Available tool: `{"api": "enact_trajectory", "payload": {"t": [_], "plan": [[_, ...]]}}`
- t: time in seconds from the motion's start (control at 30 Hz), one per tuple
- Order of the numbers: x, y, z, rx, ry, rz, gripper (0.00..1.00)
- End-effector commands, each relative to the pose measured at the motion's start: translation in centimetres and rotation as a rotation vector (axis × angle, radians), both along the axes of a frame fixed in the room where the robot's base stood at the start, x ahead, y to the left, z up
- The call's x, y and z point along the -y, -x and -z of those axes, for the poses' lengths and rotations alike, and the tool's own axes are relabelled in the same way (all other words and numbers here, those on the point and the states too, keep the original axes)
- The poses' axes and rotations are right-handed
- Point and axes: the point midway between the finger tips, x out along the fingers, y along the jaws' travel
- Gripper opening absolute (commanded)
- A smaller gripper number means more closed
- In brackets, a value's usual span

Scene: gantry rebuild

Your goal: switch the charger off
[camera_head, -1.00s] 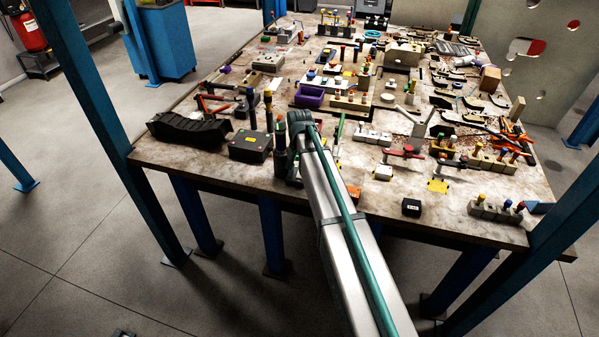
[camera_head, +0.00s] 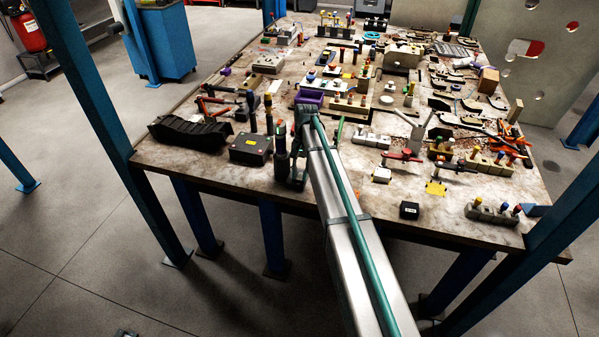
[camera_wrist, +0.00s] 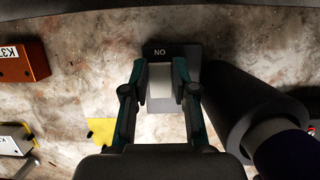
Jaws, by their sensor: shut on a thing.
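A small dark unit with a label that reads "NO" as seen, or ON turned around, shows in the wrist view; I take it for the charger (camera_wrist: 191,54). A pale block, seemingly its switch (camera_wrist: 160,80), stands below the label. My gripper (camera_wrist: 160,92) has one finger on each side of this pale block and is shut on it. The contact points are partly hidden by the fingers. In the head view my gripper (camera_head: 291,178) is low at the table's front edge, beside a dark upright cylinder (camera_head: 282,150). The charger is hidden there by my arm.
The dark cylinder (camera_wrist: 232,98) stands close on the right in the wrist view. An orange box (camera_wrist: 24,62) and a yellow patch (camera_wrist: 100,130) lie to the left. The worktable (camera_head: 235,186) is crowded behind my gripper in the head view.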

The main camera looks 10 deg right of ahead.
Motion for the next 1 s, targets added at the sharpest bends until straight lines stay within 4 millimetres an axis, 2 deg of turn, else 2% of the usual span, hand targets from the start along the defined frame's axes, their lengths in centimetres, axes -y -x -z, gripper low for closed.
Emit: {"api": "enact_trajectory", "payload": {"t": [0.03,0.43,0.47,0.6,1.0], "plan": [[0.13,-0.48,-0.11,-0.029,-0.014,0.001,0.00],[0.08,-0.20,-0.07,-0.068,-0.038,-0.002,0.00],[0.09,-0.20,-0.06,-0.068,-0.038,-0.002,0.30],[0.09,-0.21,-0.07,-0.067,-0.037,-0.001,0.52],[0.19,-0.43,-0.52,-0.067,-0.036,-0.001,0.52]]}}
